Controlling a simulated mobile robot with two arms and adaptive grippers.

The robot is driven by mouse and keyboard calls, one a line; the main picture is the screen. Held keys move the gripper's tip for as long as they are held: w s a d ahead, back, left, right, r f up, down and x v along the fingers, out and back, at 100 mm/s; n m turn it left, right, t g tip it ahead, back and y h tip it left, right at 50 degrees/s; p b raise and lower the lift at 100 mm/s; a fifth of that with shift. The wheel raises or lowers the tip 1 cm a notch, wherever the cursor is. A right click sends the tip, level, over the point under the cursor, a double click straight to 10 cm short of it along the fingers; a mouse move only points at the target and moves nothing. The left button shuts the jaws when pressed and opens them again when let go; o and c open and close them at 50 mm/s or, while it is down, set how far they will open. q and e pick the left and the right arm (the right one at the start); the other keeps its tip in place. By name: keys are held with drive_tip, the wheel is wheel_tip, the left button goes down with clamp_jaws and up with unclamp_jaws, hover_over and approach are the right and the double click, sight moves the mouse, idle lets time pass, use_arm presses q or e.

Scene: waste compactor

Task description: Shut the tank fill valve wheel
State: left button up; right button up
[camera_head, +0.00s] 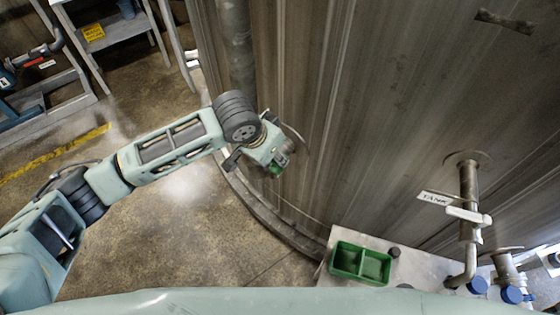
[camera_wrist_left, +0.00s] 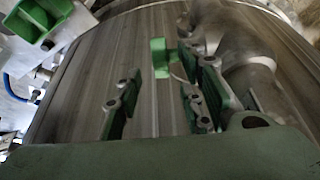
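My left arm reaches in from the left in the head view, and its gripper (camera_head: 272,158) is close to the side of the large metal tank (camera_head: 350,110). In the left wrist view the two dark green fingers (camera_wrist_left: 160,98) stand apart with nothing between them. A small bright green piece (camera_wrist_left: 160,58) with a thin curved line beside it shows just beyond the fingertips; I cannot tell whether it belongs to the valve wheel. No full wheel is clearly visible. A pipe fitting with a white handle (camera_head: 468,215) and a tag reading TANK (camera_head: 436,198) stands at the right. My right gripper is out of view.
A green divided tray (camera_head: 345,258) sits on a pale bench (camera_head: 420,270) at the tank's foot. Blue-capped pipes (camera_head: 511,294) are at the lower right. A thick vertical pipe (camera_head: 237,45) runs along the tank. Grey steps (camera_head: 105,35) stand upper left; the floor (camera_head: 170,245) is clear.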

use_arm(q)
drive_tip(key=p+x, duration=0.1)
drive_tip(key=x, duration=0.5)
drive_tip(key=shift+d+f+p, duration=0.1)
drive_tip(key=shift+f+p, duration=0.15)
drive_tip(key=shift+p, duration=0.15)
drive_tip(key=shift+w+d+f, duration=0.1)
drive_tip(key=shift+w+f, duration=0.15)
drive_tip(key=shift+f, duration=0.35)
drive_tip(key=shift+c, duration=0.4)
clamp_jaws()
